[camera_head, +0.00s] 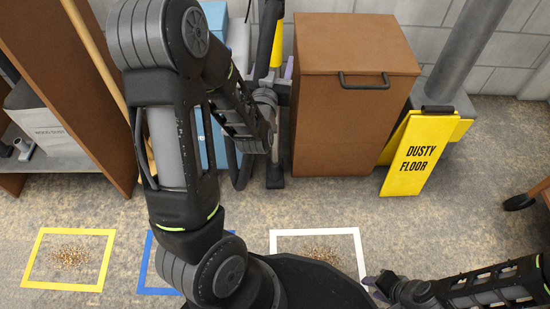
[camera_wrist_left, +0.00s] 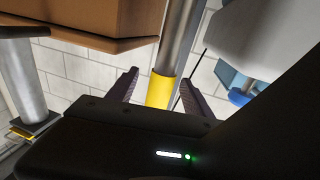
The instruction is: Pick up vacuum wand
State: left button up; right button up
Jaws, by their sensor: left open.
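The vacuum wand (camera_head: 268,38) stands upright against the back wall, dark with a yellow sleeve. In the left wrist view it is a grey tube with a yellow sleeve (camera_wrist_left: 160,90), seen between the two fingers. My left gripper (camera_head: 283,76) is at the wand, partly hidden by my own arm in the head view. In the left wrist view my left gripper (camera_wrist_left: 160,86) is open, with visible gaps either side of the sleeve. My right gripper (camera_head: 374,287) is low at the right, apart from the wand; its jaw opening is unclear.
A brown cabinet (camera_head: 352,120) stands right of the wand, close to my left gripper. A blue container (camera_head: 212,145) is left of it. A yellow "dusty floor" sign (camera_head: 419,155) stands farther right. Taped squares, including a yellow one (camera_head: 107,250) and a white one (camera_head: 318,232), mark the floor.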

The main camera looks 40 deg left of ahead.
pick_arm(q)
jog(key=b+x, duration=0.1)
jog(key=x, duration=0.4)
jog(key=shift+s+a, duration=0.1)
dwell(0.4)
grip_shut()
dwell(0.5)
